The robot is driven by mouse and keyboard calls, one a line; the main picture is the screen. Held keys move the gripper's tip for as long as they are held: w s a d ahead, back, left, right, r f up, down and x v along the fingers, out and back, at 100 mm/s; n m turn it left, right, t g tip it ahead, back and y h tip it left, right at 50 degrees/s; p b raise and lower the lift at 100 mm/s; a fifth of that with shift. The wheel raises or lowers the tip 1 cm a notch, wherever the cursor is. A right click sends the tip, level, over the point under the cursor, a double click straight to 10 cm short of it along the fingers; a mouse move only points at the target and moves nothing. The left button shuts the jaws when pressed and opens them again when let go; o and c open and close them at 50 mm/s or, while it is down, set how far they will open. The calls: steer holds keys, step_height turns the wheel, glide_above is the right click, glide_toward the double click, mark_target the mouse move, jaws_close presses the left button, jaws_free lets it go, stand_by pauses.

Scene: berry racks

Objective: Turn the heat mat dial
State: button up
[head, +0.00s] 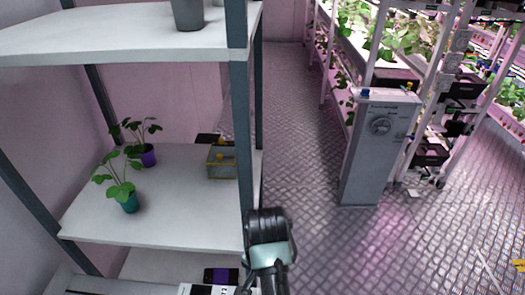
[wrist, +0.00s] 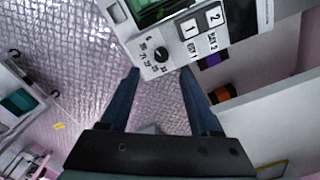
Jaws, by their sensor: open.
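A white control panel (wrist: 185,45) shows at the top of the wrist view. It carries a small black round dial (wrist: 160,54) with a ring of printed numbers, a green screen, and two white keys marked 1 and 2. My gripper (wrist: 160,73) is open and empty, its two dark blue fingers pointing toward the panel. In the picture the dial lies between and just past the fingertips; I cannot tell the remaining distance. In the head view my arm hides the fingers, and only a slice of what may be this panel shows at the bottom edge.
A white shelf rack (head: 180,222) stands left, with two potted seedlings and a small glass-sided box (head: 222,160). The metal-plate floor between is clear.

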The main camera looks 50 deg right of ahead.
steer(key=f, duration=0.6)
steer(key=f+p, duration=0.1)
steer(key=f, duration=0.2)
steer(key=shift+w, duration=0.25)
jaws_close()
